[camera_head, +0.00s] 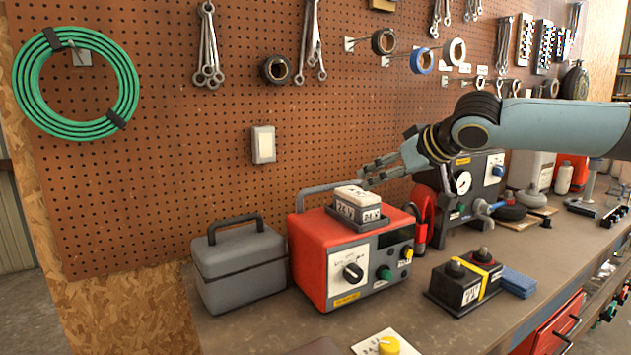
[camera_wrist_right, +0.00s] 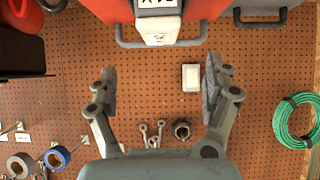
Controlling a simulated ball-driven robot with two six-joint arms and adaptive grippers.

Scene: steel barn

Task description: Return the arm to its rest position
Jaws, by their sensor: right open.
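My right arm comes in from the right in the head view. Its gripper (camera_head: 376,172) is open and empty, above and behind the white 24 V block (camera_head: 357,196) on the red power unit (camera_head: 336,258). The 24 V block (camera_wrist_right: 158,25) shows upside down at the top of that view. My left gripper is not in view.
A grey toolbox (camera_head: 238,268) stands left of the power unit. A black gauge box (camera_head: 478,188), a battery (camera_head: 465,286) and blue cloths (camera_head: 518,282) stand to the right. The pegboard (camera_head: 190,150) rises close behind, with a white switch box (camera_head: 263,144) and hanging spanners (camera_head: 208,50).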

